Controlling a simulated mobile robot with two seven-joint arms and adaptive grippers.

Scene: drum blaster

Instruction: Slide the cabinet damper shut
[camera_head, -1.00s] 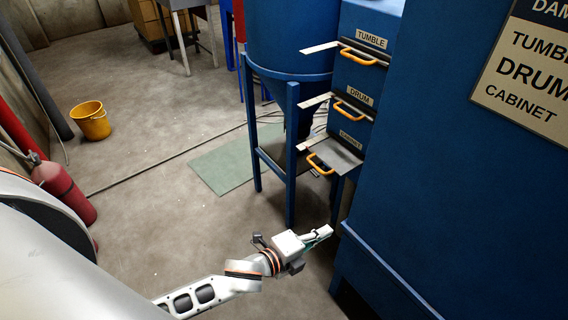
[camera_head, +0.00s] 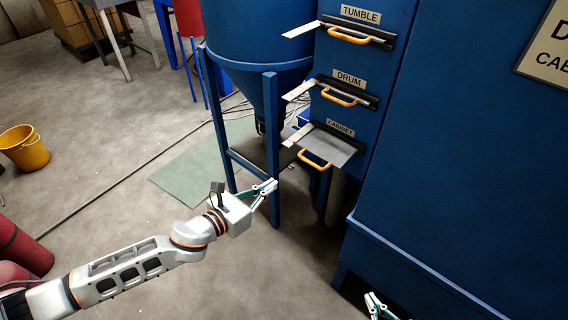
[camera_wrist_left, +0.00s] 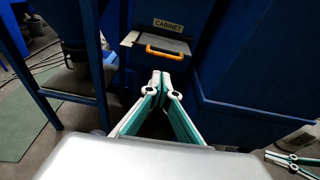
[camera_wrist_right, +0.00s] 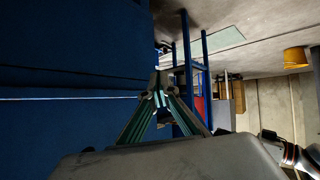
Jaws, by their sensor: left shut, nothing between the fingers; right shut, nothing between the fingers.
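The cabinet damper (camera_head: 336,149) is a flat grey plate with a yellow handle (camera_head: 314,160), the lowest of three on the blue cabinet. Its plate sticks out further than the DRUM and TUMBLE plates above. It also shows in the left wrist view (camera_wrist_left: 160,40), under the CABINET label, ahead of the fingertips. My left gripper (camera_head: 272,186) is shut and empty, below and left of the yellow handle and apart from it. My right gripper (camera_head: 372,298) shows at the bottom edge, and its shut fingertips (camera_wrist_right: 159,85) hold nothing beside a blue wall.
The DRUM damper handle (camera_head: 338,98) and TUMBLE damper handle (camera_head: 349,37) sit above. A blue hopper (camera_head: 245,40) on legs (camera_head: 272,140) stands left of the cabinet, close to my left gripper. A yellow bucket (camera_head: 25,148) is far left. Floor between is open.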

